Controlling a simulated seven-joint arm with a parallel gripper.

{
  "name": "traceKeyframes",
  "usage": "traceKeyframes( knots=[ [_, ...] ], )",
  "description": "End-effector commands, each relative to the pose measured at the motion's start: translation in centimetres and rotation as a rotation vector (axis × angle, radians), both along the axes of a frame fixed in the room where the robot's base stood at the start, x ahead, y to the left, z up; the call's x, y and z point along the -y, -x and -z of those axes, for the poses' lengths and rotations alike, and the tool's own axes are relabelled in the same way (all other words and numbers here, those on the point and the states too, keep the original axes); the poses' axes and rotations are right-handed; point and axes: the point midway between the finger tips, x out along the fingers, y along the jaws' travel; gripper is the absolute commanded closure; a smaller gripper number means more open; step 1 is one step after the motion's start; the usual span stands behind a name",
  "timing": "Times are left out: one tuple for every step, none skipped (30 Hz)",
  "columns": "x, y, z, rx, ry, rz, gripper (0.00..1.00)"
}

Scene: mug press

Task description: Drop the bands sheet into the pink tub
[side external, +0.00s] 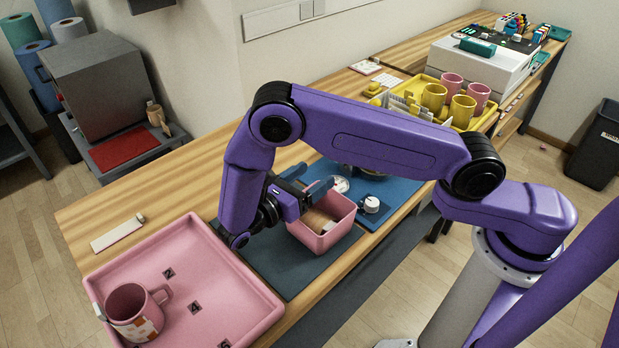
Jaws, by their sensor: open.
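The pink tub (322,240) is a small square bin on the dark blue mat, right of the large pink tray. Something tan and brownish with a pale part shows inside it; I cannot tell whether this is the bands sheet. My gripper (311,184) is open just above the tub's back left rim, and my wrist hides part of that side. I cannot pick out the bands sheet for certain elsewhere in this view.
A pink mug (134,312) with a patterned side stands in the large pink tray (217,277) at front left. A white dial-like object (371,204) sits right of the tub. A yellow tray (487,119) holds several mugs behind my arm.

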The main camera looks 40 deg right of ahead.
Motion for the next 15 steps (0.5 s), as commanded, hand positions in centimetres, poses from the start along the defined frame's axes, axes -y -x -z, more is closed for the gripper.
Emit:
traceKeyframes(
  knots=[
    [0.0, 0.0, 0.0, 0.0, 0.0, 0.0, 0.27],
    [0.0, 0.0, 0.0, 0.0, 0.0, 0.0, 0.27],
    [0.0, 0.0, 0.0, 0.0, 0.0, 0.0, 0.27],
    [0.0, 0.0, 0.0, 0.0, 0.0, 0.0, 0.27],
    [0.0, 0.0, 0.0, 0.0, 0.0, 0.0, 0.27],
    [0.0, 0.0, 0.0, 0.0, 0.0, 0.0, 0.27],
    [0.0, 0.0, -0.1, 0.0, 0.0, 0.0, 0.27],
    [0.0, 0.0, -0.2, 0.0, 0.0, 0.0, 0.27],
    [0.0, 0.0, -0.3, 0.0, 0.0, 0.0, 0.27],
    [0.0, 0.0, -0.5, 0.001, 0.0, 0.0, 0.27],
    [0.0, 0.0, -0.6, 0.001, 0.0, 0.0, 0.27],
    [0.0, 0.0, -0.9, 0.001, 0.0, 0.0, 0.27],
    [0.0, 0.0, -1.0, 0.001, 0.0, 0.0, 0.27],
    [0.0, 0.0, -1.2, 0.001, 0.0, 0.0, 0.27],
    [0.0, 0.0, -1.4, 0.001, 0.0, 0.0, 0.27]
  ],
)
